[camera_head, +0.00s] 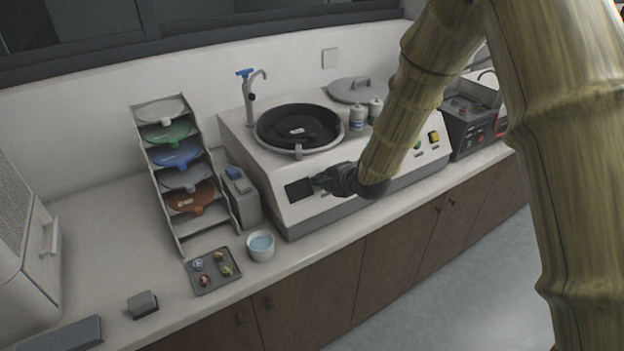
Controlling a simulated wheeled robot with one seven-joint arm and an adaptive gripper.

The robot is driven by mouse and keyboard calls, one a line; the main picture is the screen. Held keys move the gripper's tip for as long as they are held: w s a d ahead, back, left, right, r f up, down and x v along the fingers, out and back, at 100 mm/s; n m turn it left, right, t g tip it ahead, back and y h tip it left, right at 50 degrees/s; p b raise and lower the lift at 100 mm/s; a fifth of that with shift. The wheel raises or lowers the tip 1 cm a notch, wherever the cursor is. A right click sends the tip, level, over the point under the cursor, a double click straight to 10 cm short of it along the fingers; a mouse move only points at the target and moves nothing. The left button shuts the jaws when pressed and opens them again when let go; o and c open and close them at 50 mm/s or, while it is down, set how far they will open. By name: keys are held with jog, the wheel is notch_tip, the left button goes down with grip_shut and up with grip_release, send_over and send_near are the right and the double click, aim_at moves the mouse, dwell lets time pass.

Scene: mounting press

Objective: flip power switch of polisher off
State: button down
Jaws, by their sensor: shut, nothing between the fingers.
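The polisher (262,155) is a white bench machine with a round black platen (299,128) on top. A dark panel (299,190) is on the left of its sloped front. At the right of the front are a green button (417,145) and a yellow control (433,137). I cannot tell which control is the power switch; it may be hidden behind my arm. My gripper (319,182) is dark and shut with nothing in it. It is at the front face, just right of the dark panel; whether it touches is unclear.
My arm hides the middle right of the polisher. A faucet (250,95) and two bottles (357,118) stand on the polisher. A disc rack (180,170), a cup (260,246) and a sample tray (213,271) are to its left. A dark machine (470,125) stands right.

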jog(key=shift+d, duration=0.1)
jog(key=shift+r, duration=0.2)
jog(key=shift+r+p, duration=0.3)
jog(key=shift+r, duration=0.2)
jog(key=shift+s+d+r, duration=0.1)
jog(key=shift+r, duration=0.15)
jog(key=w+r+b+v, duration=0.1)
jog(key=r+b+v, duration=0.1)
jog(key=v, duration=1.1)
jog(key=shift+a, duration=0.35)
